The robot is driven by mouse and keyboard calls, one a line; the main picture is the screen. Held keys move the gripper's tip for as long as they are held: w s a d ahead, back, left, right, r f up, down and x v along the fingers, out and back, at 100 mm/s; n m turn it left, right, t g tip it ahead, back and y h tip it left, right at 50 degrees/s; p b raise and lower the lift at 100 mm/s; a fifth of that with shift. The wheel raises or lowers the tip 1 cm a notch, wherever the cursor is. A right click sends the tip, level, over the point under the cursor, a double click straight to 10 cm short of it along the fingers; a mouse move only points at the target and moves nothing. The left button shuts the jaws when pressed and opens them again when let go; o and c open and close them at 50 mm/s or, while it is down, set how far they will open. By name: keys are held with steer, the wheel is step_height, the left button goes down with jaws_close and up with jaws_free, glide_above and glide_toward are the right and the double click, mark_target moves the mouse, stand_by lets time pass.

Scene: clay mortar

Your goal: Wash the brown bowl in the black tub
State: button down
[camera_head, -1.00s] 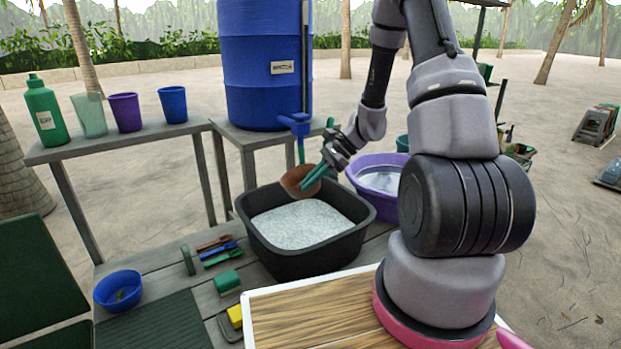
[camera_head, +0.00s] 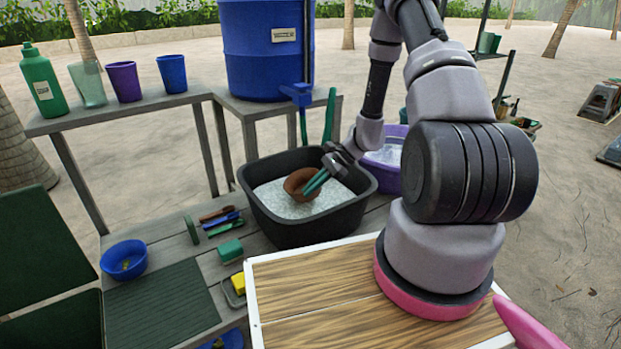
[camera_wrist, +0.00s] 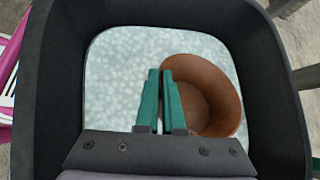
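The brown bowl (camera_head: 297,185) is inside the black tub (camera_head: 310,235), low at the whitish, speckled water or suds. My gripper (camera_head: 316,182) reaches into the tub from the upper right, its green fingers at the bowl's right side. In the wrist view the fingers (camera_wrist: 161,78) are close together at the left rim of the bowl (camera_wrist: 213,90), one on each side of its wall. The bowl's opening faces up toward the wrist camera, somewhat tilted. The wrist view also shows the tub's dark wall (camera_wrist: 62,75) all around. The bowl's underside is hidden.
A purple basin (camera_head: 388,178) stands right behind the tub. A blue barrel (camera_head: 262,50) with a tap (camera_head: 298,93) stands behind it. Left of the tub lie utensils (camera_head: 222,222), a green block (camera_head: 230,250), a yellow sponge (camera_head: 238,283) and a blue bowl (camera_head: 124,260).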

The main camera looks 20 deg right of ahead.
steer(key=shift+f, duration=3.1)
steer(key=shift+f, duration=0.1)
steer(key=shift+f, duration=0.35)
steer(key=shift+f, duration=0.15)
